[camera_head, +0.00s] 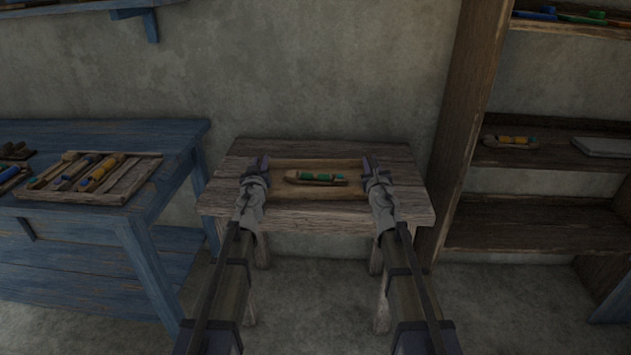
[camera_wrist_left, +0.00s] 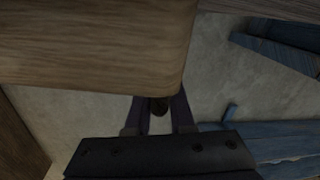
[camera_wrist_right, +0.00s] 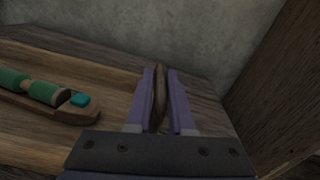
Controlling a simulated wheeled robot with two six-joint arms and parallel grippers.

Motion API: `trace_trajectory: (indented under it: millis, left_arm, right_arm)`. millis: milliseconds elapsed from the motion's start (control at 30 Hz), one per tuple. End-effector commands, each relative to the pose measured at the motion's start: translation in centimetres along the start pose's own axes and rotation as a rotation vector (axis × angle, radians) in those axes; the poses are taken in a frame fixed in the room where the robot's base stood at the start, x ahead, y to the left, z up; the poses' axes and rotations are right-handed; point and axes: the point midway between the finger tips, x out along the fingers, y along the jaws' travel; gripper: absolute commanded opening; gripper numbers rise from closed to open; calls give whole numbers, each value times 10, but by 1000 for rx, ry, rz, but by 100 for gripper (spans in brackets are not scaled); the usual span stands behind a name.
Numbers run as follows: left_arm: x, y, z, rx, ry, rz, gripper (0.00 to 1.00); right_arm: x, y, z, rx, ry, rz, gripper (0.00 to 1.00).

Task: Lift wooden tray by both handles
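The wooden tray (camera_head: 318,163) is at the small table, with a boat-shaped wooden piece holding green bobbins (camera_head: 318,178) on it. The piece also shows in the right wrist view (camera_wrist_right: 50,97). My left gripper (camera_head: 257,167) is at the tray's left end. In the left wrist view a dark brown part shows between its fingers (camera_wrist_left: 159,106); wood hides the fingertips, so closure is unclear. My right gripper (camera_head: 373,167) is at the right end. In the right wrist view its fingers lie close on both sides of the upright brown handle (camera_wrist_right: 160,98). Whether the tray touches the tabletop is unclear.
The small wooden table (camera_head: 330,216) stands before a plain wall. A blue bench (camera_head: 85,222) with a slatted tray of bobbins (camera_head: 95,178) is at the left. A wooden shelf unit (camera_head: 535,220) stands close at the right.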

Motion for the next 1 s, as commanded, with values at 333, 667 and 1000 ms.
trace_trajectory:
  millis: [333, 667, 1000]
  left_arm:
    - [0, 0, 0, 0, 0, -1, 0]
    - [0, -1, 0, 0, 0, -1, 0]
    - [0, -1, 0, -1, 0, -3, 0]
  right_arm:
    - [0, 0, 0, 0, 0, -1, 0]
    - [0, -1, 0, -1, 0, -1, 0]
    - [0, -1, 0, -1, 0, -1, 0]
